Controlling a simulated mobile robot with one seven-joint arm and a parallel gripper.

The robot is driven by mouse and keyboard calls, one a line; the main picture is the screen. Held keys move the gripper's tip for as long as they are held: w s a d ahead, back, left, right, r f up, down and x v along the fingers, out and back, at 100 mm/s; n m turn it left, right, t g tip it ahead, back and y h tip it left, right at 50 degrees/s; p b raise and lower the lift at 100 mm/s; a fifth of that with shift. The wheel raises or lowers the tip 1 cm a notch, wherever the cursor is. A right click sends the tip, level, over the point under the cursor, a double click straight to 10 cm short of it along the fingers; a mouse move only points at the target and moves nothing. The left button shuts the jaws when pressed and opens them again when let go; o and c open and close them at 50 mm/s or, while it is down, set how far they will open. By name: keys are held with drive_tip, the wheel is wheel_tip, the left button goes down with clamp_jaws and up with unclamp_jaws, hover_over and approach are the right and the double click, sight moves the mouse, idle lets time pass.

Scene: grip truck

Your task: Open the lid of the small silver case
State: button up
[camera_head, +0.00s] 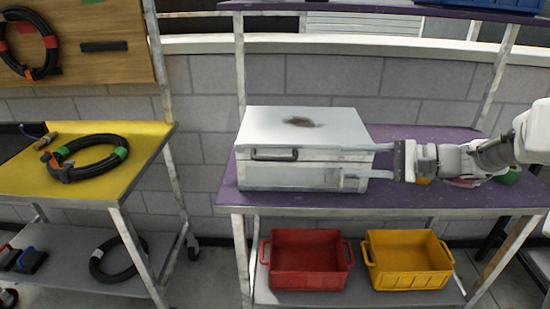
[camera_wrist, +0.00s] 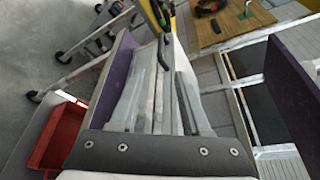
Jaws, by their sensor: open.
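The silver case (camera_head: 265,178) stands on the purple-topped table, with its lid (camera_head: 330,122) shut. The lid has a dark brown stain on top, and a dark handle (camera_head: 274,155) sits on the front. My gripper (camera_head: 357,163) reaches in from the right, at the case's right end. Its fingers are open, one at about lid-edge height and one lower, overlapping the case's front right corner in the picture. In the wrist view, the case (camera_wrist: 158,98) shows between the two fingers. I cannot tell whether the fingers touch it.
The purple table (camera_head: 430,198) has small coloured things behind my gripper, including a green one (camera_head: 509,175). Red (camera_head: 308,270) and yellow (camera_head: 408,265) bins sit on the shelf below. A yellow table (camera_head: 120,185) with a cable coil stands left, across a gap. A block wall is behind.

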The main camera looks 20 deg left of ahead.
sight(285, 159)
drive_tip(key=b+x, duration=0.3)
drive_tip(key=x, duration=1.4)
drive_tip(key=shift+w+a, duration=0.1)
drive_tip(key=shift+a, duration=0.1)
drive_tip(key=shift+c, duration=0.3)
clamp_jaws()
idle(0.4)
